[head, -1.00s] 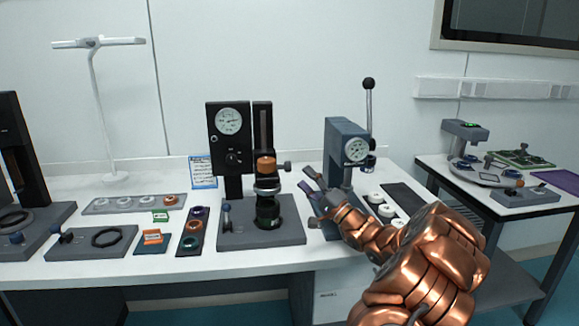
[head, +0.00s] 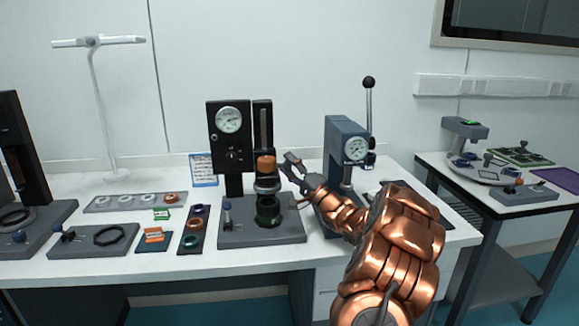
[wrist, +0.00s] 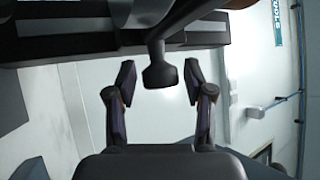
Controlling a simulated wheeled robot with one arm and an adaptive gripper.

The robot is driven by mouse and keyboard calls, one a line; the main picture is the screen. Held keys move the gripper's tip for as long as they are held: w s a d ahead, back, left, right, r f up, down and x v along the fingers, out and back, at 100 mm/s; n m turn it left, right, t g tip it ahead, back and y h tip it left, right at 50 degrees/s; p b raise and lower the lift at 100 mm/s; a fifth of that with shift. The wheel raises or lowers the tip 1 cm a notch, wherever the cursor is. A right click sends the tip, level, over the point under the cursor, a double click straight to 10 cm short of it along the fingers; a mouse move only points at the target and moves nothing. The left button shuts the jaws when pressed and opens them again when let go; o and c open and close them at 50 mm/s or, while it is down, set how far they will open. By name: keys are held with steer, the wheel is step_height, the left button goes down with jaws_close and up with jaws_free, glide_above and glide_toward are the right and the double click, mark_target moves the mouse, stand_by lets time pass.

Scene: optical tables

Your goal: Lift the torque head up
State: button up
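The torque head (head: 267,165), with an orange-brown top and dark metal body, sits on the black column of the tester with the round dial. Below it, a dark green-ringed holder (head: 268,212) stands on the grey base. My gripper (head: 291,166) is just right of the head, at about its height. In the wrist view its two fingers are apart, and a dark knob on a short stem (wrist: 160,73) shows between the fingertips (wrist: 158,82). I see a gap on both sides of the knob. In the head view my gripper hides the knob.
A grey press (head: 341,140) with a dial and tall lever stands right behind my arm. Left of the tester base are a dark strip with coloured rings (head: 193,229), small labelled boxes (head: 153,236) and a grey ring tray (head: 135,203).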

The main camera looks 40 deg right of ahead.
jaws_close()
stand_by(0.4)
